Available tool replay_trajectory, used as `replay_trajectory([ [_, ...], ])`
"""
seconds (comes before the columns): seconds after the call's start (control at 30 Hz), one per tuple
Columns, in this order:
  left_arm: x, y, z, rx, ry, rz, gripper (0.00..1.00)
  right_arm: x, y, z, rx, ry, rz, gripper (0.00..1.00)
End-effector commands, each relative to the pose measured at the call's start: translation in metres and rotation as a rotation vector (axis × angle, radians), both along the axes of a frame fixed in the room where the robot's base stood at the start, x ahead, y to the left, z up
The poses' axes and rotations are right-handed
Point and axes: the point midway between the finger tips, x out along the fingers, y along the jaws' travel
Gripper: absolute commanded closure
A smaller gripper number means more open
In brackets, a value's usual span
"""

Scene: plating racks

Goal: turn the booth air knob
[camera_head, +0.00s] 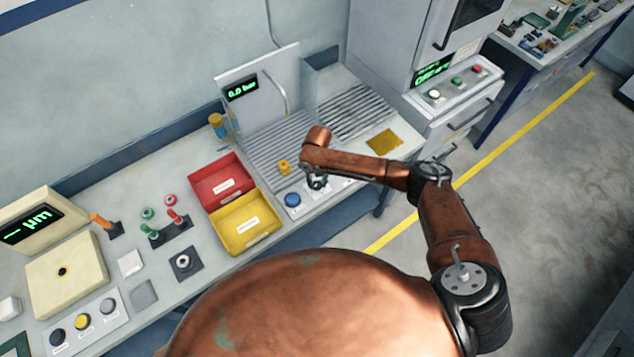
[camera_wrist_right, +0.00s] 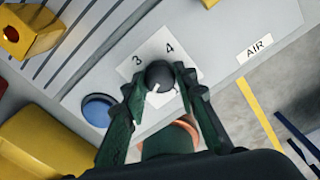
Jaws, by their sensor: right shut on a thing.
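The booth air knob (camera_wrist_right: 159,75) is a small dark round knob with a light pointer mark. It sits on a white dial plate (camera_wrist_right: 131,69) with the numbers 3 and 4 showing, beside a label reading AIR (camera_wrist_right: 256,47). My right gripper (camera_wrist_right: 160,82) has a green finger on each side of the knob and is shut on it. In the head view, my right gripper (camera_head: 317,182) is at the booth's front panel, and the knob is hidden there. The booth display (camera_head: 241,89) reads 0.0 bar. My left gripper is not in view.
A blue button (camera_head: 292,200) is on the panel just left of my right gripper. A yellow block (camera_head: 284,167) with a hole sits on the slatted grate (camera_head: 262,150). Red (camera_head: 207,188) and yellow (camera_head: 232,232) bins stand to the left. A cabinet (camera_head: 385,50) stands right of the booth.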

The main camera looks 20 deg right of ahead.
Motion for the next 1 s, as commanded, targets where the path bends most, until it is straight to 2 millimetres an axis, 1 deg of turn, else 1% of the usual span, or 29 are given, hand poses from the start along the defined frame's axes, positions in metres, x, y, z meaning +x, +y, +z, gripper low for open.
replay_trajectory([
  [0.27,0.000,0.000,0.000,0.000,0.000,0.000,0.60,-0.002,0.001,-0.001,0.001,0.004,0.001,0.98],
  [0.3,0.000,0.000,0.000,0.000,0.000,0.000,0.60,-0.002,0.001,-0.001,0.001,0.004,0.000,0.71],
  [0.5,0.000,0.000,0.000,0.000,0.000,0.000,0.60,-0.001,0.000,0.000,0.000,0.002,-0.001,0.57],
  [0.53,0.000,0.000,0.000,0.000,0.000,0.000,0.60,-0.001,0.000,0.000,0.000,0.002,-0.001,0.56],
  [0.83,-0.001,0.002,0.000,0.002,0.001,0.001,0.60,0.000,0.000,0.002,0.000,0.000,-0.001,0.56],
  [0.93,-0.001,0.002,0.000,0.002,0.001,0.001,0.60,0.001,0.000,0.011,0.001,-0.001,-0.002,0.56],
  [1.0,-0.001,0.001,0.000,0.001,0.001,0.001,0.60,0.001,0.000,0.022,0.001,-0.001,-0.002,0.56],
])
